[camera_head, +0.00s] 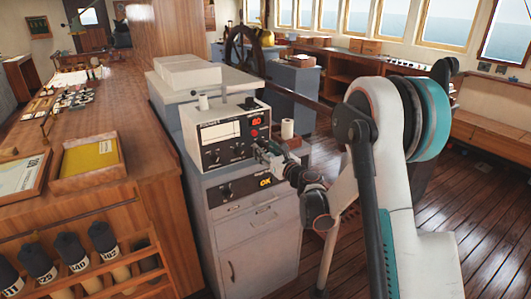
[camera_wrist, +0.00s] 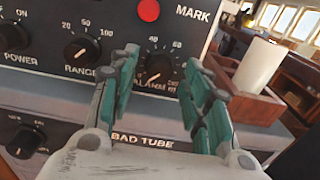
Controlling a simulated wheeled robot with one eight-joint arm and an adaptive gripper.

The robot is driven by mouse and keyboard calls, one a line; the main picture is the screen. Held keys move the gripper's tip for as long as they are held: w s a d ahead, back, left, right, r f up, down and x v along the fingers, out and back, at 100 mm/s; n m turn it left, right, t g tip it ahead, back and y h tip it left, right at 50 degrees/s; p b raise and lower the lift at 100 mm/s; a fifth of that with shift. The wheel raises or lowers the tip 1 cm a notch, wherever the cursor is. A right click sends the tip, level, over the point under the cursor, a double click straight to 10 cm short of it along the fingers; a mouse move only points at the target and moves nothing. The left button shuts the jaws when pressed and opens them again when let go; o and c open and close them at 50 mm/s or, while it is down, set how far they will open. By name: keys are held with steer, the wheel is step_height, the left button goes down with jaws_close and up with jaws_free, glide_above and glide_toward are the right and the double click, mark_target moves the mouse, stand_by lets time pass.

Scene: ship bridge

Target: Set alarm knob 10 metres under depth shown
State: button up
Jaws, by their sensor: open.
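The depth sounder (camera_head: 222,135) is a pale box with a dark-lettered front on a grey cabinet. A small red readout (camera_head: 257,122) on its front looks like 80, but it is small. The black alarm knob (camera_wrist: 159,68) has a scale with 40 and 60 above it; its pale pointer seems to aim down-left. My gripper (camera_wrist: 163,72) is open, with one green-padded finger on each side of the alarm knob. I cannot tell whether either pad touches it. The readout is out of the wrist view.
The range knob (camera_wrist: 82,49) and power knob (camera_wrist: 15,38) lie left of the alarm knob. A red button (camera_wrist: 148,10) is above. A white roll (camera_wrist: 258,66) stands in a wooden holder at right. A wooden counter (camera_head: 125,120) flanks the cabinet.

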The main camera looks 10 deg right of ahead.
steer(key=shift+w+a, duration=0.1)
steer(key=shift+w, duration=0.1)
jaws_close()
stand_by(0.3)
